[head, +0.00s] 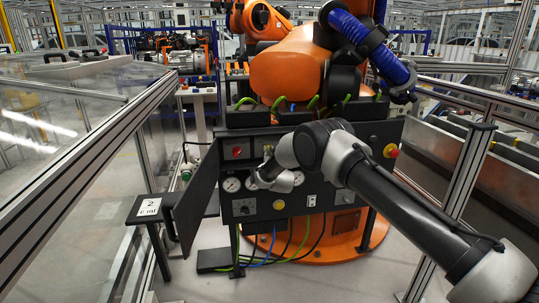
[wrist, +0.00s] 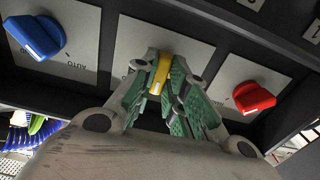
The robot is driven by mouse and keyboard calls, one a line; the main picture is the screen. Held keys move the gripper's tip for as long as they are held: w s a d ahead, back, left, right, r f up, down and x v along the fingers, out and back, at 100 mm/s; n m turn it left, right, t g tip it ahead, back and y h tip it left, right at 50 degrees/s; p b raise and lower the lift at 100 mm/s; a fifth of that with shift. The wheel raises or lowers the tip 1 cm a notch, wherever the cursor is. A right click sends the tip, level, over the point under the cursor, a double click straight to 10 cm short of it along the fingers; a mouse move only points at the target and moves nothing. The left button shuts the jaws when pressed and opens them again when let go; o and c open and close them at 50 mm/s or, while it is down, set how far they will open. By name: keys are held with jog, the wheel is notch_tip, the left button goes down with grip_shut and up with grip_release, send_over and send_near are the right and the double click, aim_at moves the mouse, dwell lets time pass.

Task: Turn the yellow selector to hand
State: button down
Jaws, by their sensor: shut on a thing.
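In the wrist view my gripper (wrist: 158,90) has its green-padded fingers closed around the yellow selector (wrist: 160,72), which sits on a light plate on the dark panel. The fingers hide most of that plate and its lettering, so I cannot read where the selector points.
A blue selector (wrist: 35,35) is on the left and a red selector (wrist: 254,97) on the right in the wrist view, both close to my fingers. An open panel door (head: 196,195) stands left of the panel. A red emergency button (head: 391,151) is at the right.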

jog(key=shift+m, duration=4.5)
jog(key=c, duration=1.4)
grip_release()
jog(key=shift+c, duration=0.2)
jog(key=v, duration=1.2)
